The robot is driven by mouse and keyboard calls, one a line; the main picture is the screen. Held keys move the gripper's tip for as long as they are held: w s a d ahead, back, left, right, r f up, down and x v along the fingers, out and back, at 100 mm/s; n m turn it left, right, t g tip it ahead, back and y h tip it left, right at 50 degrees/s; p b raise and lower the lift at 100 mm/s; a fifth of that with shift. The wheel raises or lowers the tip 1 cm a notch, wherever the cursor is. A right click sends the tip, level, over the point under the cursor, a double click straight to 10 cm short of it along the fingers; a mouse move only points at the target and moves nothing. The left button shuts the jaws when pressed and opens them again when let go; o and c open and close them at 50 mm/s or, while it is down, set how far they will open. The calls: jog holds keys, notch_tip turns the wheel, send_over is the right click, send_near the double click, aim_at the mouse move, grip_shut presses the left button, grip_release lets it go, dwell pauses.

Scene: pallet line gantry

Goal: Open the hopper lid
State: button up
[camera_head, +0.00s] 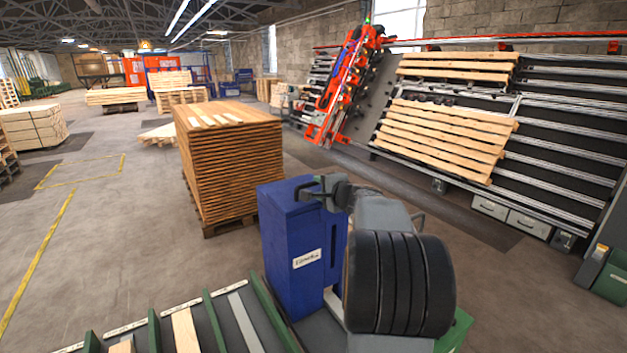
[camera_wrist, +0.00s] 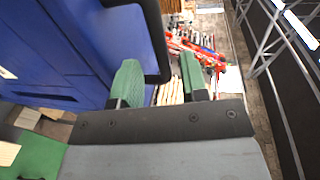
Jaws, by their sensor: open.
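The blue hopper (camera_head: 282,235) stands upright at the centre of the head view, with a white label on its front. Its blue side (camera_wrist: 60,50) fills the left of the wrist view. A black bar handle (camera_wrist: 155,40) sticks out from the blue face. My gripper (camera_wrist: 160,70) is open, with two green ribbed fingers. The handle's long bar shows between the fingers; I cannot tell whether it touches either one. In the head view, dark parts overlap at the hopper's top right, and I cannot separate handle from gripper there. The lid's edge is not clear.
A tall stack of wooden panels (camera_head: 232,160) stands behind the hopper on the left. A slatted machine bed (camera_head: 560,140) with wooden panels is at the right. A red gantry (camera_head: 348,75) stands at the back. Green-edged slats (camera_head: 212,325) lie in front.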

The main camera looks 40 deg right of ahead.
aim_at(315, 184)
jog(key=shift+w+d+f+p, duration=0.1)
jog(key=shift+w+f+p, duration=0.1)
jog(key=shift+w, duration=0.55)
jog(key=shift+w+f+p, duration=0.1)
jog(key=shift+w+p, duration=0.15)
jog(key=shift+w, duration=0.5)
jog(key=shift+w+d+f+p, duration=0.1)
jog(key=shift+w+f+p, duration=0.1)
jog(key=shift+w, duration=0.55)
jog(key=shift+a, duration=0.1)
grip_shut()
